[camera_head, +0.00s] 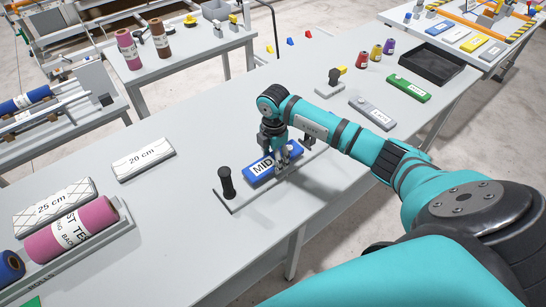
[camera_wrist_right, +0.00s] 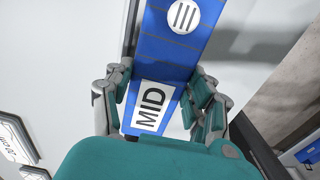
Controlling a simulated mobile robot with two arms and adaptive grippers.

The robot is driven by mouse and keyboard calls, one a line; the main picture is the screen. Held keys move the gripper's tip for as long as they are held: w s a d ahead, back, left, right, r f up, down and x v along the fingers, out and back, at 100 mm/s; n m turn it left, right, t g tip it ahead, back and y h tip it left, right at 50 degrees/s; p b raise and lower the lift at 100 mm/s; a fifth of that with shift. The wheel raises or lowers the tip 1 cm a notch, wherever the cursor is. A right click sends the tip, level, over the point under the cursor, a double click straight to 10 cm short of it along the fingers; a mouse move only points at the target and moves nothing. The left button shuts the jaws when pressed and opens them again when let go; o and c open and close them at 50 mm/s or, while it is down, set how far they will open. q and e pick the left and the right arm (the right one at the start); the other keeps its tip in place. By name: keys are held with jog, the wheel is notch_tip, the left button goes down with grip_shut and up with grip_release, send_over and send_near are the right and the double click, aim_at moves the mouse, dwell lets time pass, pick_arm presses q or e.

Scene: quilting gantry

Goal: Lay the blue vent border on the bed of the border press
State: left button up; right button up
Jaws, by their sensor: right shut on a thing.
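The blue vent border (camera_head: 259,172) is a flat blue bar with a white MID label and, in the right wrist view (camera_wrist_right: 170,65), a white disc with three dark strokes. My right gripper (camera_head: 284,157) is shut on it, with the fingers on its two long sides. The border is over or on a long narrow grey plate (camera_head: 250,197) with an upright black handle (camera_head: 228,181) at its near left end. I cannot tell whether the border touches the plate, or whether this plate is the press bed. My left gripper is not in view.
A grey bar (camera_head: 371,109), a green bar (camera_head: 409,88), a black tray (camera_head: 430,64) and several small spools stand at the right. White 20 cm (camera_head: 143,160) and 25 cm (camera_head: 54,207) blocks and a pink roll (camera_head: 72,231) lie at the left. The table between is clear.

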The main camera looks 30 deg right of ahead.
jog(key=shift+w+d+f+b, duration=0.3)
jog(key=shift+d+f+b, duration=0.4)
jog(key=shift+d, duration=0.25)
jog(key=shift+d+f, duration=0.15)
jog(key=shift+d, duration=0.25)
jog(key=shift+s+d+f+b, duration=0.1)
jog(key=shift+d+b, duration=0.05)
jog(key=shift+b, duration=0.15)
jog(key=o, duration=1.1)
jog(key=shift+c, duration=0.2)
jog(key=shift+o, duration=0.9)
jog(key=shift+d+f, duration=0.1)
jog(key=shift+d, duration=0.05)
